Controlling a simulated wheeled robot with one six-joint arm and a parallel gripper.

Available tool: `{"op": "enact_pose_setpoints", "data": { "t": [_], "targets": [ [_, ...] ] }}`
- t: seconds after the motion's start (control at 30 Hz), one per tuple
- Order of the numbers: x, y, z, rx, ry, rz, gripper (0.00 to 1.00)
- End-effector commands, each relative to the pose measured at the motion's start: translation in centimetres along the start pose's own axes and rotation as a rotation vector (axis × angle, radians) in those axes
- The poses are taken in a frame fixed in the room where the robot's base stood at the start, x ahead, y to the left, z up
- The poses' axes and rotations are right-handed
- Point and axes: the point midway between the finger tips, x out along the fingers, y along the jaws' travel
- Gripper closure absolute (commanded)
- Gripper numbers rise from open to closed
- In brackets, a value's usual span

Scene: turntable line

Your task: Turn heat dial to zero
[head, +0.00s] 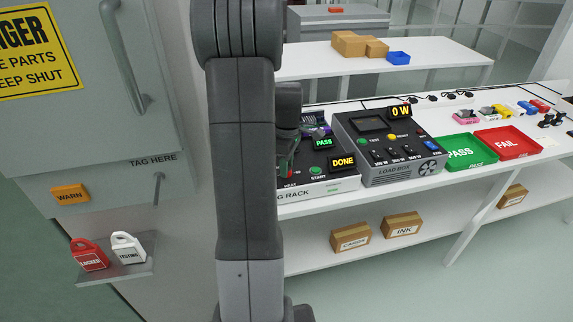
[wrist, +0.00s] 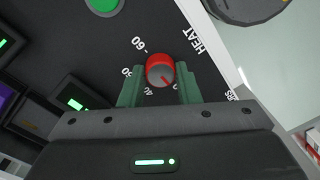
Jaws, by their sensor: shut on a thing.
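The red heat dial (wrist: 159,68) sits on the dark panel beside the white word HEAT in the wrist view. Its pointer mark points toward the lower right of that picture. A 60 mark is readable above left of it; other numbers are partly covered by my gripper. My gripper (wrist: 158,82) has its two green fingers on either side of the dial, shut on it. In the head view the dial is hidden behind my arm. The burn-in rack (head: 335,187) shows beside my arm, with lit PASS and DONE signs.
A load box (head: 385,150) reading 0 W stands right of the rack. Green PASS (head: 476,162) and red FAIL (head: 527,153) trays lie further right on the bench. A grey cabinet (head: 165,100) stands close on the left, with a shelf (head: 118,268) holding red and white tags.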

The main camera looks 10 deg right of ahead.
Motion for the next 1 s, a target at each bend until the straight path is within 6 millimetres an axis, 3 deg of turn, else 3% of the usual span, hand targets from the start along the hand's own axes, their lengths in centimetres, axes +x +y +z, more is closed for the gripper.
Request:
{"op": "enact_pose_setpoints", "data": {
  "t": [0.47, 0.5, 0.6, 0.87, 1.0],
  "targets": [
    [0.0, 0.0, 0.0, -0.014, -0.001, 0.001, 0.93],
    [0.0, 0.0, 0.0, -0.014, -0.001, 0.001, 0.64],
    [0.0, 0.0, 0.0, -0.013, -0.001, 0.001, 0.48],
    [-0.1, 0.0, 0.0, -0.012, -0.001, 0.001, 0.48],
    [-1.0, 0.1, 0.0, -0.012, 0.0, 0.003, 0.48]
  ]
}}
